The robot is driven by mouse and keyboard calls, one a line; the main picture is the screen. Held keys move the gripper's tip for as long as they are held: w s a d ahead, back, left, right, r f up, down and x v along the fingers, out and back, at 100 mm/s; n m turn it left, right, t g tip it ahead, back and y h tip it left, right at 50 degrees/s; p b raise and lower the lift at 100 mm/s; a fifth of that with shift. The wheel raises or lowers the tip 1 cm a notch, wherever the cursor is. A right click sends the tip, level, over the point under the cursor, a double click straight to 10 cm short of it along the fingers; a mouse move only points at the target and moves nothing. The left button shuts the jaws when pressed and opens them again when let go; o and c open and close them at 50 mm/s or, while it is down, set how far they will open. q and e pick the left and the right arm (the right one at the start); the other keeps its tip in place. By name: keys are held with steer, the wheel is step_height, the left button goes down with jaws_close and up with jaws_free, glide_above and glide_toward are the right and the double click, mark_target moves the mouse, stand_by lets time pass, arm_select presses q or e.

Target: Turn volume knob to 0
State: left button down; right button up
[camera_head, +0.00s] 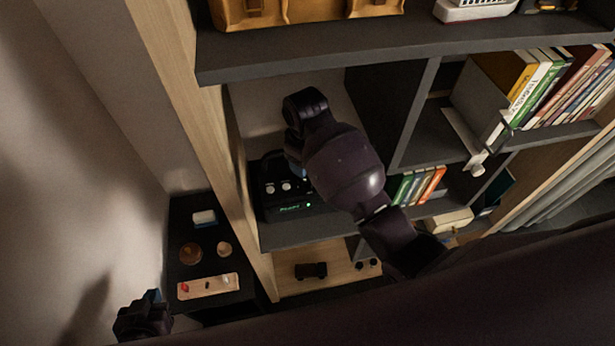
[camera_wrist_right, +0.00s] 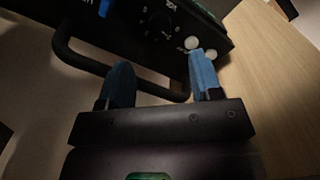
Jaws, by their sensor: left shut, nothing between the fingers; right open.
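A black device (camera_head: 283,196) with a small lit green readout stands on the shelf, and its front also shows in the right wrist view (camera_wrist_right: 115,40). There, a dark round volume knob (camera_wrist_right: 160,22) has light markings around it and lettering that looks like "VOL"; its setting is unreadable. My right gripper (camera_wrist_right: 160,62) is open, its two blue fingers spread below the knob and apart from it. The right finger is close to two pale round buttons (camera_wrist_right: 192,43). In the head view my right arm hides part of the device. My left gripper (camera_head: 148,299) is shut and empty at lower left.
The device has a black handle (camera_wrist_right: 65,55). A wooden side panel (camera_head: 232,150) stands close left of it. The shelf board above (camera_head: 300,55) limits height. Books (camera_head: 418,186) stand to the right. A low dark table (camera_head: 190,215) with small items is at left.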

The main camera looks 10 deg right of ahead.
mark_target(308, 180)
step_height(308, 180, down, 8)
steer(key=shift+w+d+f, duration=0.1)
stand_by(0.4)
